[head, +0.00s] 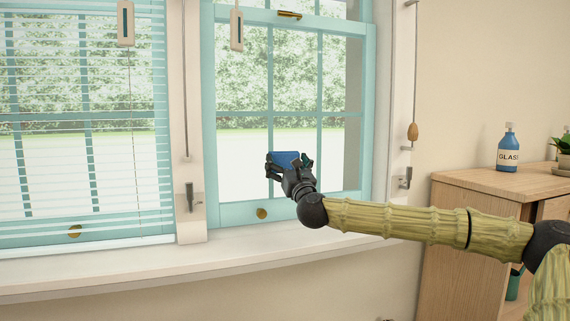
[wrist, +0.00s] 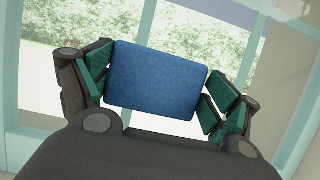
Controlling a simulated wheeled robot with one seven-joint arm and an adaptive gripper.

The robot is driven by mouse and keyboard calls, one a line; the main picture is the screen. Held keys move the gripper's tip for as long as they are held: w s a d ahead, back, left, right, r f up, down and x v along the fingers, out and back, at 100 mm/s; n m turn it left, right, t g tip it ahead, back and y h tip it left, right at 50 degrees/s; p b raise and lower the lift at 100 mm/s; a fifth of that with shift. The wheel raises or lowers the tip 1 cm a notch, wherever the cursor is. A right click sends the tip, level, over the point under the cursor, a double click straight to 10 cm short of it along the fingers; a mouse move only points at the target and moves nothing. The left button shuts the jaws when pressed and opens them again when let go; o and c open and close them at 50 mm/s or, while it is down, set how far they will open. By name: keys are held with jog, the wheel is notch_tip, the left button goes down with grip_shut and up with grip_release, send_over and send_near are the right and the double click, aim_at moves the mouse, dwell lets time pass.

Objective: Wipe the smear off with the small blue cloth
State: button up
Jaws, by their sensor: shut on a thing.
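My gripper (head: 289,162) is shut on the small blue cloth (head: 284,157), in front of the lower part of the right window (head: 228,160). In the wrist view the cloth (wrist: 156,79) is a flat blue rectangle held between the two green-padded fingers of my gripper (wrist: 155,85). The window panes show behind it. I cannot tell whether the cloth touches the glass. I see no clear smear in either view; it may be hidden behind the cloth or too faint to make out.
The white windowsill (head: 230,251) runs below and is bare. A blind (head: 85,100) covers the left window. A wooden cabinet (head: 455,240) at right bears a blue bottle labelled GLASS (head: 508,152) and a potted plant (head: 563,148). A pull cord with a wooden knob (head: 413,132) hangs right of the window.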

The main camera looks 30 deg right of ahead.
jog(key=shift+s+a, duration=0.2)
jog(key=shift+s, duration=0.65)
jog(key=shift+s+a, duration=0.2)
jog(key=shift+s, duration=0.65)
jog(key=shift+s, duration=0.1)
jog(key=shift+s+a, duration=0.2)
jog(key=shift+s, duration=0.5)
jog(key=shift+s+a, duration=0.15)
jog(key=shift+s, duration=0.5)
